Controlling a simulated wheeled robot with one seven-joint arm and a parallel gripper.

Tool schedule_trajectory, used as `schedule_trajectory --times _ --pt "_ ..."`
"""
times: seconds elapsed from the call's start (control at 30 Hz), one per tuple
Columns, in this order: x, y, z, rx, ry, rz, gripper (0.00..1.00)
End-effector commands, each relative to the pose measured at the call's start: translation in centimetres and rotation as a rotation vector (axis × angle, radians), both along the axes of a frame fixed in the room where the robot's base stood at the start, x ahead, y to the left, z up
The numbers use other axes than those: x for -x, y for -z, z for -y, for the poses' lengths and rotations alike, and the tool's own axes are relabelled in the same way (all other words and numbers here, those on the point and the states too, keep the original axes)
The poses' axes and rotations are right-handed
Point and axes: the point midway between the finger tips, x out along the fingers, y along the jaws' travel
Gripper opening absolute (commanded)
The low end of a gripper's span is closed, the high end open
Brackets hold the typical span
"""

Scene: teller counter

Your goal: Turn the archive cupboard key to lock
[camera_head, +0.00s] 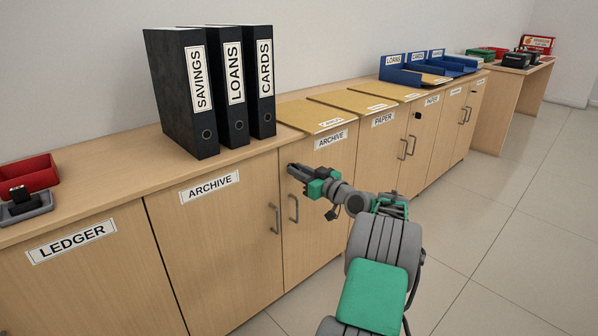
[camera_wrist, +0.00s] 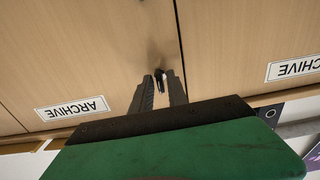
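The archive cupboard has two light wooden doors labelled ARCHIVE, a left door (camera_head: 215,240) and a right door (camera_head: 325,215); both look shut. My gripper (camera_head: 291,168) is at the upper edge of the doors, close to the seam between them. In the wrist view, which shows the labels upside down, a small key (camera_wrist: 161,83) stands at a dark lock in the door beside the seam. My gripper's fingers (camera_wrist: 162,88) lie either side of the key, with a gap visible between them. The key is hidden in the head view.
Door handles (camera_head: 275,219) hang below my gripper. A ledger cupboard (camera_head: 85,285) is at the left; open floor (camera_head: 500,230) is at the right.

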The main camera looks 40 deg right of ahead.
Motion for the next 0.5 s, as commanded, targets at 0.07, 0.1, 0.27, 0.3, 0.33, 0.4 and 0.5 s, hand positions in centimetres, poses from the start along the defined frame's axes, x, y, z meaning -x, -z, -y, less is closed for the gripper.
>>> schedule_trajectory --times 0.07,0.1,0.27,0.3,0.33,0.4,0.5 --pt "0.0 0.0 0.0 -0.001 0.000 0.000 0.27" --pt "0.0 0.0 0.0 -0.001 0.000 0.000 0.29" --pt "0.0 0.0 0.0 -0.001 0.000 0.000 0.29" --pt "0.0 0.0 0.0 -0.001 0.000 0.000 0.29" --pt "0.1 0.0 0.0 -0.001 0.000 0.000 0.29" --pt "0.6 -0.2 0.1 -0.002 0.001 0.000 0.29" --pt "2.3 -0.3 0.2 -0.003 0.004 -0.001 0.29"
